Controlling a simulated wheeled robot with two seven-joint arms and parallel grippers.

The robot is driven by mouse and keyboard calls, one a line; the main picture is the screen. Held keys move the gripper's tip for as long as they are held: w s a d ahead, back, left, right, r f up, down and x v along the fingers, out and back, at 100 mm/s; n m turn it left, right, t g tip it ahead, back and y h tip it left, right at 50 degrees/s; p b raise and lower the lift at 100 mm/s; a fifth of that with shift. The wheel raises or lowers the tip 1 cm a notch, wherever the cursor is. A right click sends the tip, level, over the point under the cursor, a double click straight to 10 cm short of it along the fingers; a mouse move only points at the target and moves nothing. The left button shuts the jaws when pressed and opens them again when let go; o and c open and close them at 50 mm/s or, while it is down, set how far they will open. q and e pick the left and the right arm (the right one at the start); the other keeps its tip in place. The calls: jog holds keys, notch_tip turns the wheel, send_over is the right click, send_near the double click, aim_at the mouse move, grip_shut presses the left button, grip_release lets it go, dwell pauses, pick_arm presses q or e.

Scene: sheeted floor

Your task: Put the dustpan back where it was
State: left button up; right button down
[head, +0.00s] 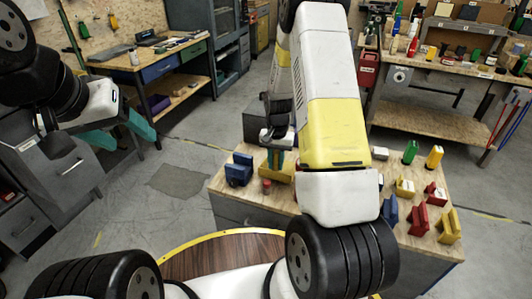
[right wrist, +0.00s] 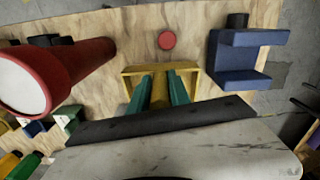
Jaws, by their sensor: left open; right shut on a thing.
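My right gripper (head: 276,158) is low over the wooden-topped bench. In the right wrist view its green fingers (right wrist: 160,90) are shut on a yellow piece (right wrist: 160,95), which stands within or in front of a yellow U-shaped frame (right wrist: 131,88). The yellow frame also shows in the head view (head: 284,174). I cannot tell from its shape whether the held piece is the dustpan; no other dustpan is clearly visible. My left gripper (head: 122,133) is open and empty at the left, away from the bench. My right arm hides the bench middle in the head view.
Beside the yellow frame are a blue bracket (right wrist: 250,58), a round red thing (right wrist: 167,40) and a red cylinder with a white end (right wrist: 60,72). Several coloured blocks and holders (head: 420,220) stand on the bench's right. Workbenches (head: 155,68) line the back; floor between is clear.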

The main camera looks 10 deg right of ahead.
jog(key=shift+f, duration=1.3)
jog(key=shift+f, duration=0.15)
jog(key=c, duration=1.2)
grip_release()
